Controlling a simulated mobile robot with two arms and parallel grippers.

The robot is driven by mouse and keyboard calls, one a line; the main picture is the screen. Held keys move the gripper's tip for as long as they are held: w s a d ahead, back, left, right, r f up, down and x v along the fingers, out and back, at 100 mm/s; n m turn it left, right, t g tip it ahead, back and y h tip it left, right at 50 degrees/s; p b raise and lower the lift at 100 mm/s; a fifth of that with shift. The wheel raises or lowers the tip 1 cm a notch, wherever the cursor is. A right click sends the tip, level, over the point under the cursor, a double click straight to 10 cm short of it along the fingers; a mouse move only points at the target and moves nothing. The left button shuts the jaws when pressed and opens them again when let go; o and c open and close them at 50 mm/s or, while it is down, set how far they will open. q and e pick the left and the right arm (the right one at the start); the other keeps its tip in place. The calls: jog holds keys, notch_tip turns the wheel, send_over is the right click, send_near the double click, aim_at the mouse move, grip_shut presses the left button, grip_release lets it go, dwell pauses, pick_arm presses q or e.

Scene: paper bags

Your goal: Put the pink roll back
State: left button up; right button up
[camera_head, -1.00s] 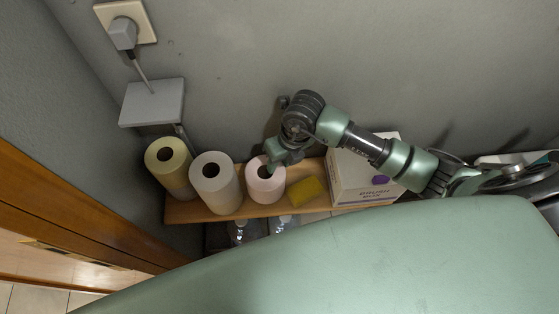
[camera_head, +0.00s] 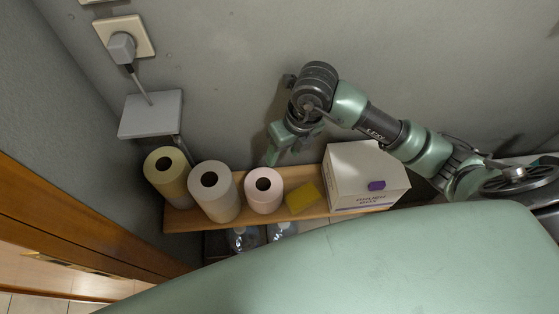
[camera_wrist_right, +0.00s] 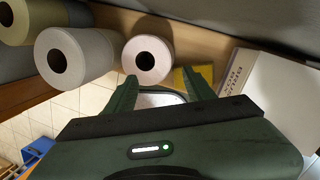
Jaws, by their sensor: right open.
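The pink roll (camera_head: 263,196) stands upright on the wooden shelf (camera_head: 190,219), between a white roll (camera_head: 221,202) and a yellow sponge (camera_head: 303,197). My right gripper (camera_head: 271,155) is open and empty, above and behind the pink roll and apart from it. In the right wrist view the pink roll (camera_wrist_right: 148,75) shows its dark core hole beyond the open fingers (camera_wrist_right: 165,82), with nothing between them. My left gripper is not in view.
A yellowish roll (camera_head: 170,185) stands at the shelf's left end. A white box (camera_head: 352,178) stands on the right, under my right arm. Clear bottles (camera_head: 240,240) sit below the shelf. A wall-mounted grey box (camera_head: 152,113) is above the rolls.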

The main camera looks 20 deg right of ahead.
jog(key=shift+v, duration=1.65)
